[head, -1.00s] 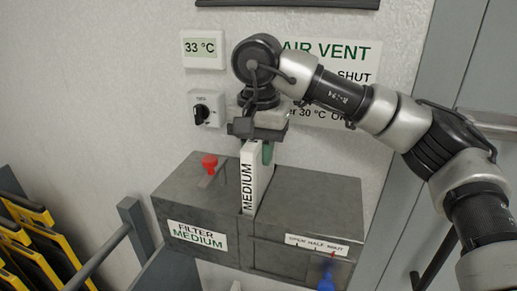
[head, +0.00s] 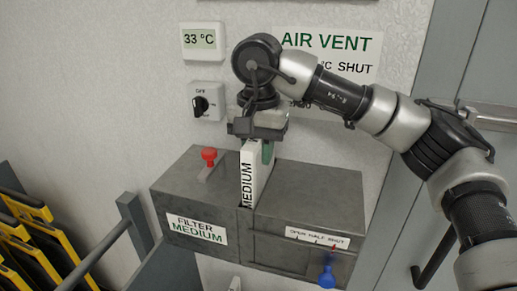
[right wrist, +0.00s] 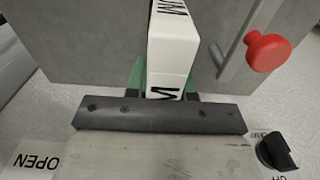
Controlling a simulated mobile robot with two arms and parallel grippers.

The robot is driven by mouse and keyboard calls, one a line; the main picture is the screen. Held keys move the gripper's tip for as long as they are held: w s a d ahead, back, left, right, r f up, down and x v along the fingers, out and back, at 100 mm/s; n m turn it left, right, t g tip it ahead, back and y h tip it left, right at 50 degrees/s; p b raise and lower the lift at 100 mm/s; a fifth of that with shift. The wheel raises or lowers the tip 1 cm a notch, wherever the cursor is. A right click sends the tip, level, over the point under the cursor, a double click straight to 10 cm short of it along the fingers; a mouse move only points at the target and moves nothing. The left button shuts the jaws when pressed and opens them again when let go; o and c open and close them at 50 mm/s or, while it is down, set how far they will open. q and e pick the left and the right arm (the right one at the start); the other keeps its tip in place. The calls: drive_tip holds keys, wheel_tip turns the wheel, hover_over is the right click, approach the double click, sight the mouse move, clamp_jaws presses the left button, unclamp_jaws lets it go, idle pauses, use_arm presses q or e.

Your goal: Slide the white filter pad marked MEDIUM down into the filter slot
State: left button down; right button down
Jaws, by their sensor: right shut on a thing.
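The white filter pad (head: 254,175), with MEDIUM in black down its edge, stands upright in the slot in the top of the grey filter box (head: 192,197). Its lower part is hidden in the box and its upper part stands above it. My right gripper (head: 255,146) is shut on the top of the pad from above. In the right wrist view the pad (right wrist: 172,50) runs from between the green fingertips (right wrist: 165,88) down to the box. My left gripper is not in view.
A red knob (head: 209,155) sits on the box top left of the slot, and a blue knob (head: 327,278) on its front right. A thermometer (head: 203,41), a dial switch (head: 206,101) and an AIR VENT sign (head: 330,43) are on the wall behind. Yellow-black frames (head: 20,245) stand at left.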

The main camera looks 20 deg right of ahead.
drive_tip(key=shift+f+b, duration=1.95)
drive_tip(key=shift+f, duration=0.85)
drive_tip(key=shift+s+f, duration=0.1)
drive_tip(key=shift+f, duration=0.05)
